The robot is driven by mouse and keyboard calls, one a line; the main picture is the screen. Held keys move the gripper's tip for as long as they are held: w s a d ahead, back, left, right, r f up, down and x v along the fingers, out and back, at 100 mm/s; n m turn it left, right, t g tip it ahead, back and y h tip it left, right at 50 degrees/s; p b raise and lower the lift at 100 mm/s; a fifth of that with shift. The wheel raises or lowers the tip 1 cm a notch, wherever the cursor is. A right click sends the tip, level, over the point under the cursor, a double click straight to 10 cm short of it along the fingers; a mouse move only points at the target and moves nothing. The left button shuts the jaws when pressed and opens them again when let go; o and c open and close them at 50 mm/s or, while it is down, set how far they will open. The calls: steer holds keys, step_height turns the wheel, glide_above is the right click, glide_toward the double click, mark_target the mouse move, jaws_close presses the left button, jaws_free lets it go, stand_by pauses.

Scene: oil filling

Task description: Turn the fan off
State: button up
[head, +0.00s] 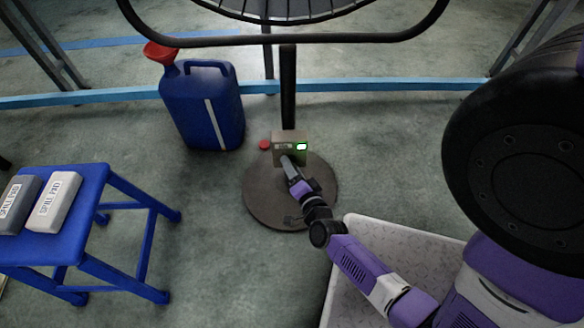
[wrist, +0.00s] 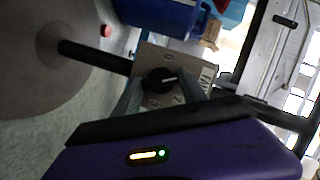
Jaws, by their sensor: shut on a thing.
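The fan stands on a round dark base (head: 262,205) with a black pole (head: 288,88). A beige control box (head: 277,138) on the pole has a lit green light (head: 302,146). In the wrist view, the box (wrist: 148,57) carries a black dial knob (wrist: 154,83) with a white pointer mark and printed numbers around it, including 0, 2 and 3. The pointer is turned away from the 0. My gripper (head: 287,160) is at the front of the box, and it also shows in the wrist view (wrist: 160,92) with a finger on each side of the knob, shut on it.
A blue jug (head: 203,108) with a red funnel (head: 160,53) stands left behind the base. A blue stool (head: 88,185) with spill pads (head: 55,201) is at left. Open floor lies between stool and base.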

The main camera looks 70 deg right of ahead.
steer(key=shift+r+p, duration=0.2)
steer(key=shift+p, duration=0.45)
steer(key=shift+w+a+n+g+p, duration=0.1)
steer(key=shift+n+g+p, duration=1.6)
steer(key=shift+p, duration=1.75)
steer(key=shift+w+n+g+p, duration=0.1)
steer(key=shift+n+g+p, duration=0.9)
steer(key=shift+n+p, duration=1.95)
steer(key=shift+f+m+p, duration=0.1)
steer(key=shift+m+p, duration=0.25)
steer(key=shift+p, duration=0.2)
steer(key=o, duration=1.4)
steer(key=shift+c, duration=0.2)
steer(key=p+v, duration=0.2)
steer(key=v, duration=0.5)
steer(key=shift+a, duration=0.45)
